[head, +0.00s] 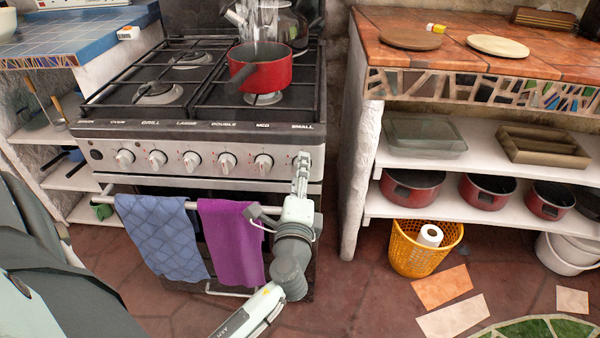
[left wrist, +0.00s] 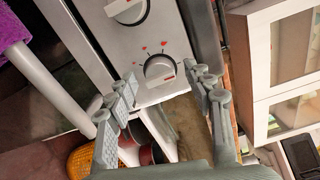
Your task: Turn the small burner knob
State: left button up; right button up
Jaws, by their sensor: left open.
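The stove front (head: 200,145) has a row of silver knobs with labels above them. The small burner knob is at the right end under the "SMALL" label, mostly hidden by my left gripper (head: 301,172) in the head view. In the left wrist view the small burner knob (left wrist: 159,71) is round and silver with a red mark, between and just beyond the fingertips. My left gripper (left wrist: 161,77) is open, one finger on each side of the knob. I cannot tell if a finger touches it. The neighbouring medium knob (head: 263,163) is clear to the left. My right gripper is out of view.
A red pot (head: 262,72) stands on the hob. A blue towel (head: 165,238) and a purple towel (head: 232,240) hang on the oven rail beside my left arm. A shelf unit (head: 349,180) stands right of the stove, with a yellow basket (head: 415,258) on the floor.

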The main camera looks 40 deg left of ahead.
pick_arm(q)
jog(key=v, duration=1.1)
jog(key=shift+s+d, duration=0.25)
